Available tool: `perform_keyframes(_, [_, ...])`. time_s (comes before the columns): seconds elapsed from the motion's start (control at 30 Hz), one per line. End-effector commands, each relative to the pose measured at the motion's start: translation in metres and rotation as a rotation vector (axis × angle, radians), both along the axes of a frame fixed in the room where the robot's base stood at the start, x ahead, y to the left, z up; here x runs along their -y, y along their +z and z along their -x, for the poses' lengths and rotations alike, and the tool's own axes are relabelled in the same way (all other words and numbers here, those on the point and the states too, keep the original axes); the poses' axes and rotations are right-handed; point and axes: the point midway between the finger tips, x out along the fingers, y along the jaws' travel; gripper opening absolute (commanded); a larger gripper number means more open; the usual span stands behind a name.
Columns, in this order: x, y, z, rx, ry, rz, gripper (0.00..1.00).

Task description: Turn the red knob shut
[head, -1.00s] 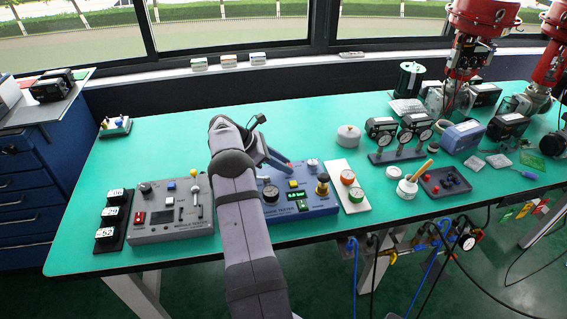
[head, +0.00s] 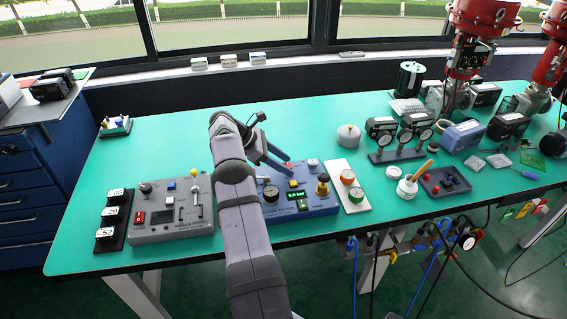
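An orange-red round knob (head: 347,176) sits on a white plate (head: 337,167) just right of the blue tester box. A green knob (head: 356,194) is in front of it on the same plate. The knob's turn position is too small to read.
The blue box carries a yellow-topped black knob (head: 322,185) and a green display. A grey module box (head: 170,208) stands left of my arm. A white pot with a stick (head: 408,186) and gauges (head: 404,142) stand to the right.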

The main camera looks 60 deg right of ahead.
Motion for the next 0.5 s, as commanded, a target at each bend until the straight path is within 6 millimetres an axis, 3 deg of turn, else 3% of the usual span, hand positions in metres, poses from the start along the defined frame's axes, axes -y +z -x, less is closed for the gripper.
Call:
perform_keyframes(0.27, [-0.004,0.004,-0.005,0.0,0.001,0.0,0.46])
perform_keyframes(0.5, [-0.018,0.025,-0.022,0.002,0.002,0.001,0.46])
